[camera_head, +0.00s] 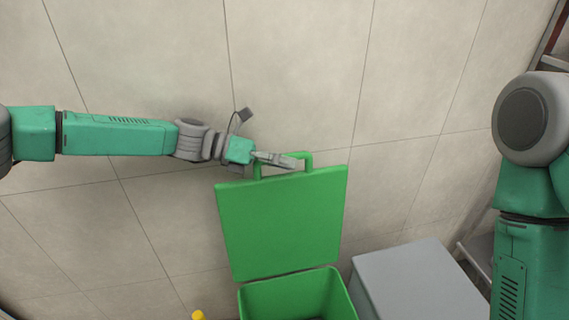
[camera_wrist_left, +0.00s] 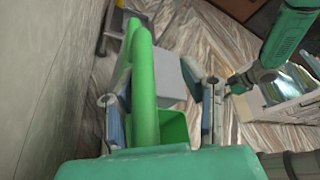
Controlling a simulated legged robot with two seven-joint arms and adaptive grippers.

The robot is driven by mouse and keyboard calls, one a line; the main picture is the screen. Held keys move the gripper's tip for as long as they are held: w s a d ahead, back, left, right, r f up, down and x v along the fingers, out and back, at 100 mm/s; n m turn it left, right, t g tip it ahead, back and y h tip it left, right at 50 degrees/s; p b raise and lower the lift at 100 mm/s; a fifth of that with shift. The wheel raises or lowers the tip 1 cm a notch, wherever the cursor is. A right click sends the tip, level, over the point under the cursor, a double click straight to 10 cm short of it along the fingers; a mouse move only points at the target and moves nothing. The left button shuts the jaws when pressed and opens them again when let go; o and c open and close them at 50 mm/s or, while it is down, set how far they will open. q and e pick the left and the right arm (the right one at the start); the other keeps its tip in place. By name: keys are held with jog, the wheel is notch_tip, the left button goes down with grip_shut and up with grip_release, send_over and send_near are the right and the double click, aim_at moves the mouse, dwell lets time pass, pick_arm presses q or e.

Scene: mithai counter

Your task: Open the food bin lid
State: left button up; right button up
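The green food bin (camera_head: 290,295) stands at the bottom of the head view, its mouth uncovered. Its green lid (camera_head: 283,220) is raised, standing nearly upright behind the opening, with a loop handle (camera_head: 308,160) on its upper edge. My left gripper (camera_head: 280,160) is at that handle. In the left wrist view its two fingers (camera_wrist_left: 160,115) are spread, with the green handle bar (camera_wrist_left: 143,95) between them and gaps visible beside it. The bin's inside (camera_wrist_left: 174,128) shows below. My right arm is at the right; its gripper is outside the head view and small in the wrist view (camera_wrist_left: 238,84).
A grey box (camera_head: 420,285) stands right of the bin. A tiled wall (camera_head: 170,60) is behind the lid. A yellow object (camera_head: 198,315) is cut off at the bottom edge. A metal rack (camera_head: 478,250) stands at the right. A shelf with papers (camera_wrist_left: 290,90) shows in the wrist view.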

pick_arm(q)
notch_tip(320, 180, up, 10)
jog(key=shift+f, duration=0.2)
jog(key=shift+w, duration=0.1)
jog(key=shift+f, duration=0.1)
